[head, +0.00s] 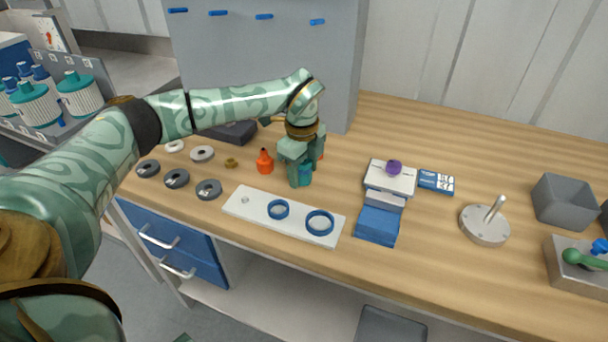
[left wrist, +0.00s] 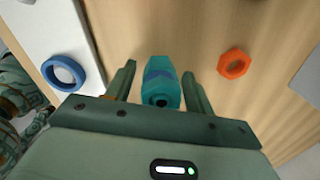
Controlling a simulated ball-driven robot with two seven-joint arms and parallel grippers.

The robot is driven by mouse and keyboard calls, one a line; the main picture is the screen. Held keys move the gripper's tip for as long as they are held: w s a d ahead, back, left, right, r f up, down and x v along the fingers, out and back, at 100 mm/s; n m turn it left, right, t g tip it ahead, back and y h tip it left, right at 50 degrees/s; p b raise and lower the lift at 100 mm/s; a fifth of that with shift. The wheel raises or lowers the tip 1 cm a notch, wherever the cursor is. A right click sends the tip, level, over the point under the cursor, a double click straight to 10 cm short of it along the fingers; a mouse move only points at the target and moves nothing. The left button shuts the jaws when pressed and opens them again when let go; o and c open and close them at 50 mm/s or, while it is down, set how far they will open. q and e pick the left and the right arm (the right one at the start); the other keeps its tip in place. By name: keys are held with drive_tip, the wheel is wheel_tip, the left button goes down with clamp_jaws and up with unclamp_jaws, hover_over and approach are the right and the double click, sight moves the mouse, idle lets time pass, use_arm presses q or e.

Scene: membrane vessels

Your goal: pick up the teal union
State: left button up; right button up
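The teal union (head: 306,173) stands on the wooden bench behind the white plate, partly hidden by my left gripper (head: 299,175). In the left wrist view the teal union (left wrist: 161,76) has a blue band round its middle and a dark hole in its near end. My left gripper (left wrist: 160,88) is open, with one finger on each side of the union. A gap shows between the union and each finger, so neither clearly touches it. My right gripper is in neither view.
An orange fitting (head: 265,162) stands just left of the gripper; another orange part shows behind it. The white plate (head: 262,215) with blue rings lies in front. Grey rings (head: 208,189) lie left. A tall grey panel (head: 262,80) rises behind. Bench to the right is free up to the blue-and-white boxes (head: 378,226).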

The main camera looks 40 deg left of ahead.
use_arm(q)
drive_tip(key=c, duration=0.8)
drive_tip(key=shift+o, duration=0.2)
drive_tip(key=shift+r, duration=0.15)
